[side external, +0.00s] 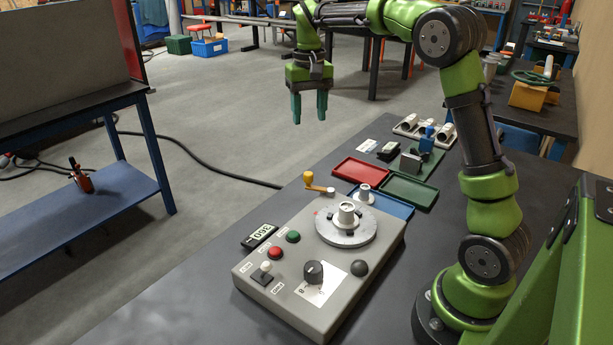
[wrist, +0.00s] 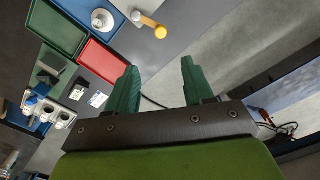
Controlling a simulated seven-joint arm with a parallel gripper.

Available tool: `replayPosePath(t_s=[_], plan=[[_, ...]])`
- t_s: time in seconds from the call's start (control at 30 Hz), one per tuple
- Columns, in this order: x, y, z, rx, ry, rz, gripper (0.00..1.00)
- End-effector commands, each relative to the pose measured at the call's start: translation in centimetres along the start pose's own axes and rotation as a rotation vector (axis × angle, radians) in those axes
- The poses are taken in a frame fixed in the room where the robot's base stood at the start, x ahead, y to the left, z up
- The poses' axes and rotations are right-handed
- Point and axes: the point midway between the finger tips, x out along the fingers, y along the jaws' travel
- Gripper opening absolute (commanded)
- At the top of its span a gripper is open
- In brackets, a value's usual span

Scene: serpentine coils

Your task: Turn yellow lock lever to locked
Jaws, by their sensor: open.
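The yellow lock lever (side external: 308,178) stands at the far edge of the dark table, behind the grey control box. Its yellow knob is at the left end of a short arm, which joins a small pale pivot at the right. It also shows at the top of the wrist view (wrist: 160,32), ahead of the fingers and clear of them. My gripper (side external: 309,114) hangs high above the floor beyond the table edge, fingers down, apart from the lever. In the wrist view my gripper (wrist: 158,72) has its two green fingers spread with nothing between them.
The control box (side external: 335,290) carries a round dial (side external: 328,232), buttons, a switch and knobs. Red (side external: 360,172), green (side external: 405,190) and blue (side external: 395,206) trays lie right of the lever. A blue-framed bench (side external: 100,205) stands at left. Space between gripper and lever looks clear.

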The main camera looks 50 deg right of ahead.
Motion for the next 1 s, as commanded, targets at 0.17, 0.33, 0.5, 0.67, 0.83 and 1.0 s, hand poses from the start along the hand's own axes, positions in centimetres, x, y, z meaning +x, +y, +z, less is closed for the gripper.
replayPosePath(t_s=[0.17,0.33,0.5,0.67,0.83,1.0], plan=[[2.4,0.0,0.1,-0.004,-0.005,0.0,0.52],[6.0,-0.1,0.2,-0.004,-0.006,-0.001,0.52],[9.8,-0.1,0.1,-0.004,-0.005,-0.002,0.52],[13.1,-0.1,0.1,-0.003,-0.005,-0.002,0.52],[15.4,-0.1,0.1,-0.003,-0.003,-0.003,0.52],[16.5,-0.1,0.1,-0.004,-0.001,-0.003,0.52]])
